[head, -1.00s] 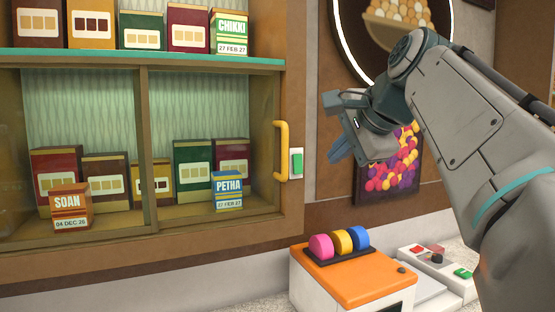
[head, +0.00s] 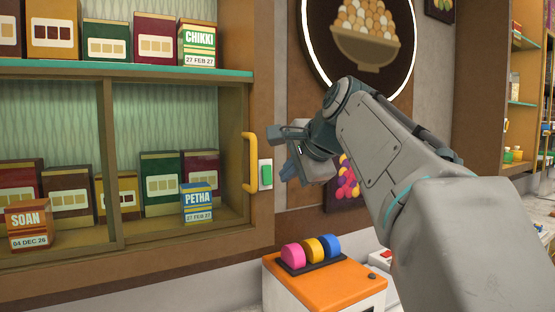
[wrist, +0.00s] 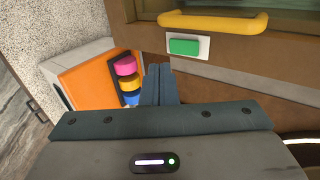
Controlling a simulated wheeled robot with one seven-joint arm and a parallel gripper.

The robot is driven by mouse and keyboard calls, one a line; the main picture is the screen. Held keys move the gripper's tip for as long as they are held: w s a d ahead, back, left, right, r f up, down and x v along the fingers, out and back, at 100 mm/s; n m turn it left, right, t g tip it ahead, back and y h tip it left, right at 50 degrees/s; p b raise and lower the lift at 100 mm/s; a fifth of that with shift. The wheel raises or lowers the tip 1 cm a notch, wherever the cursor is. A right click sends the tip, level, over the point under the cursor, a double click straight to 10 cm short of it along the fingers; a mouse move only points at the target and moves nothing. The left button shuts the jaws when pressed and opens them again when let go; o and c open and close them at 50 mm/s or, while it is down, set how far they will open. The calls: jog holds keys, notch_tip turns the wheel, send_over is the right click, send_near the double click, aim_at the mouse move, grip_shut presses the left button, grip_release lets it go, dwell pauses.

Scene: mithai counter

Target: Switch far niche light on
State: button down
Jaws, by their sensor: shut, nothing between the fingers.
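A green rocker switch (head: 266,175) on a white plate is mounted on the brown wooden frame, just right of the niche's yellow handle. It also shows in the wrist view (wrist: 184,46), below the handle. My gripper (head: 287,171) is shut and empty, a little to the right of the switch in the head view. In the wrist view its closed fingertips (wrist: 159,70) lie below and left of the switch, apart from it in the picture. The niche (head: 176,230) behind sliding glass holds several boxes and has a pale green back panel.
The yellow handle (head: 249,162) stands out close to the switch. An orange-topped box (head: 335,287) with pink, yellow and blue discs sits below. A round lit picture (head: 372,70) and a sweets picture (head: 340,190) hang behind my arm.

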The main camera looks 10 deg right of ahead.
aim_at(268, 175)
jog(key=w, duration=0.2)
jog(key=w+a+f+p, duration=0.1)
jog(key=w, duration=0.1)
jog(key=w+f, duration=0.1)
jog(key=w, duration=0.1)
jog(key=shift+a+p, duration=0.3)
jog(key=shift+f, duration=0.1)
jog(key=shift+w+f+b, duration=0.1)
jog(key=shift+f+b, duration=0.1)
jog(key=shift+b, duration=0.45)
jog(key=shift+r, duration=0.25)
jog(key=shift+a+r+t+p, duration=0.1)
jog(key=shift+r+t+p, duration=0.2)
jog(key=shift+r+p, duration=0.65)
jog(key=shift+f, duration=0.1)
